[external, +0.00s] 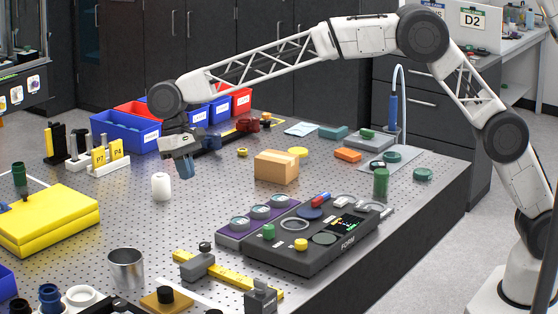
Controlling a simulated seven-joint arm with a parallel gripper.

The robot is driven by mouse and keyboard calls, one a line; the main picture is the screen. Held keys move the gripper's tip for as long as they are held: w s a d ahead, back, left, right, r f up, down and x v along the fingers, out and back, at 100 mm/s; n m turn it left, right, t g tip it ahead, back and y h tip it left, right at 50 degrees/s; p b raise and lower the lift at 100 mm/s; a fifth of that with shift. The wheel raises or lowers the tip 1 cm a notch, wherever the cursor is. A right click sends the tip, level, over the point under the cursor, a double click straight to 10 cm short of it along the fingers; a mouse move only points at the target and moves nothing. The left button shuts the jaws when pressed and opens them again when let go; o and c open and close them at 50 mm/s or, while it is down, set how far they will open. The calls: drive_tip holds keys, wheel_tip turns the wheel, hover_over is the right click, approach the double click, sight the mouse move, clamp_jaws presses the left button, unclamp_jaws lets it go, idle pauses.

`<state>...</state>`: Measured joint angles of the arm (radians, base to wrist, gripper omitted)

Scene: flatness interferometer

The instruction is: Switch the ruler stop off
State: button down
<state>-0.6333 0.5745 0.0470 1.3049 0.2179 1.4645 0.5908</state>
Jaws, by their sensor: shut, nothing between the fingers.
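My gripper (186,172) is shut and empty. It points down above the table, well behind the ruler and to its left, touching nothing that I can see.
A white cylinder (161,187) stands just below and left of my gripper. A black console marked FORM (318,262) lies right of the ruler, with a cardboard box (277,168) behind it. A metal cup (127,268) and yellow case (45,222) stand left.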

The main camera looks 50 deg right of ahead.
drive_tip(key=a+f, duration=0.5)
drive_tip(key=a, duration=0.3)
drive_tip(key=shift+s+a+g, duration=0.15)
drive_tip(key=shift+a+g, duration=0.15)
drive_tip(key=shift+a, duration=0.1)
drive_tip(key=shift+f, duration=0.1)
drive_tip(key=x, duration=0.9)
drive_tip(key=shift+s+d+f, duration=0.1)
drive_tip(key=shift+d+f, duration=0.1)
drive_tip(key=shift+f, duration=0.1)
drive_tip(key=shift+s, duration=1.05)
drive_tip(key=shift+s+f, duration=0.1)
drive_tip(key=shift+s, duration=0.9)
drive_tip(key=s, duration=1.4)
drive_tip(key=shift+s, duration=0.35)
drive_tip(key=shift+w, duration=0.1)
